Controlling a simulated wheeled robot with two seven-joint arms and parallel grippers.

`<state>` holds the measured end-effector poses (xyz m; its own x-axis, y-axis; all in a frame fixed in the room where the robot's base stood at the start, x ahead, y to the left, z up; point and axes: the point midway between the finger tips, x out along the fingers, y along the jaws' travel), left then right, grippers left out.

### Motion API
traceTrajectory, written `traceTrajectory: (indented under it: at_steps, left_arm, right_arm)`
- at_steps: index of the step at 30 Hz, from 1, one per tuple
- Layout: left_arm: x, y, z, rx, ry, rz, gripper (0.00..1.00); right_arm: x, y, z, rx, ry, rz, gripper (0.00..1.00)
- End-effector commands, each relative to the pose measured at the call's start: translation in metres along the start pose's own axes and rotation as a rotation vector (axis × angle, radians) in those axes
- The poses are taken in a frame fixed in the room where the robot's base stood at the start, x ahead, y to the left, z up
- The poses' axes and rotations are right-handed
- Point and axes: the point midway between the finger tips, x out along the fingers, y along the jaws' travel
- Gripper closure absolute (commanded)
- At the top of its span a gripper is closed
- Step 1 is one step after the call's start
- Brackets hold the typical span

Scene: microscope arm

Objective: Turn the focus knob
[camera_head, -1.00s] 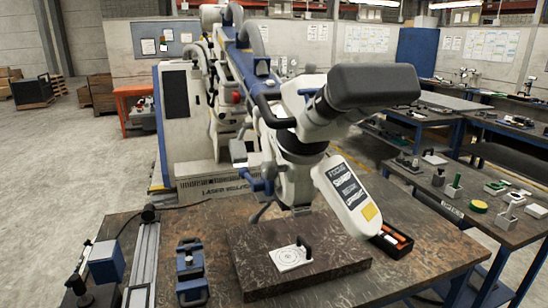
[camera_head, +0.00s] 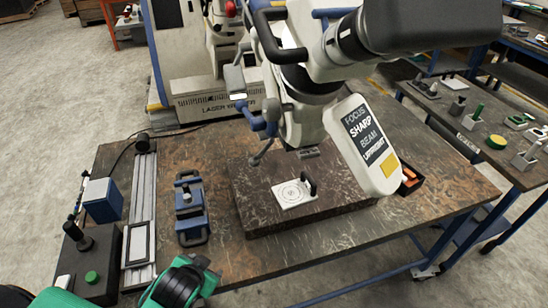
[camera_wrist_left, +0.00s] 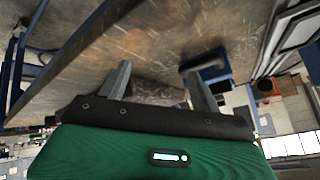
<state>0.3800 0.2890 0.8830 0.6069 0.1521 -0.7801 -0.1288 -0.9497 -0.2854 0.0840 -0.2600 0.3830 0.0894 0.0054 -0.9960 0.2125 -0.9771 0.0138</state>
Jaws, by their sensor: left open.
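The microscope (camera_head: 325,60) hangs on a jointed arm over the worktable, its dark eyepiece part at the upper right. A white panel (camera_head: 362,145) on it reads FOCUS, SHARP and BEAM. Blue knob-like parts (camera_head: 258,124) stick out on its left side; I cannot tell which one is the focus knob. My left arm shows green and black at the bottom left of the head view, apart from the microscope. In the left wrist view my left gripper (camera_wrist_left: 157,67) has its two grey fingers spread, with nothing between them. My right gripper is out of view.
The brown worktable (camera_head: 310,255) carries a dark stone slab (camera_head: 335,205) with a white target plate (camera_head: 294,193). A blue clamp-like device (camera_head: 191,207), a metal rail (camera_head: 142,215) and a black box with a green button (camera_head: 91,277) stand left. A black tray (camera_head: 410,181) lies right.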

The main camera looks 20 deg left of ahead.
Motion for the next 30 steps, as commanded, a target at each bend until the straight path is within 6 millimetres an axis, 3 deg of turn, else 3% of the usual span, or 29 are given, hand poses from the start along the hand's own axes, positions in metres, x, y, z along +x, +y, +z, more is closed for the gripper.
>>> traceTrajectory:
  at_steps: [4,8,12,15,18,22,27,30]
  left_arm:
    - [0.000,-0.048,-0.053,0.081,0.208,-0.144,0.35]
    - [-0.016,-0.092,-0.113,0.196,0.441,-0.291,0.35]
    - [-0.054,-0.131,-0.184,0.379,0.729,-0.457,0.35]
    - [-0.089,-0.145,-0.228,0.540,0.927,-0.559,0.35]
    - [-0.126,-0.149,-0.264,0.726,1.110,-0.645,0.35]
    - [-0.169,-0.142,-0.296,1.004,1.313,-0.730,0.35]
    - [-0.206,-0.124,-0.313,1.423,1.498,-0.785,0.35]
    - [-0.214,-0.116,-0.313,1.659,1.548,-0.784,0.35]
  right_arm:
    - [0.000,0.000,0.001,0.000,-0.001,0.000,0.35]
    - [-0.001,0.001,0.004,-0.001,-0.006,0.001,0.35]
    - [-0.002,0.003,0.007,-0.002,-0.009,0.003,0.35]
    - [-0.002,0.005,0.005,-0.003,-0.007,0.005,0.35]
    - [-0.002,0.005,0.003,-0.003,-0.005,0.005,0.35]
    - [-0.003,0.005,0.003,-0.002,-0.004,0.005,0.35]
    - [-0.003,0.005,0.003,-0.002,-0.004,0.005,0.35]
    - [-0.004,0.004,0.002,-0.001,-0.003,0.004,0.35]
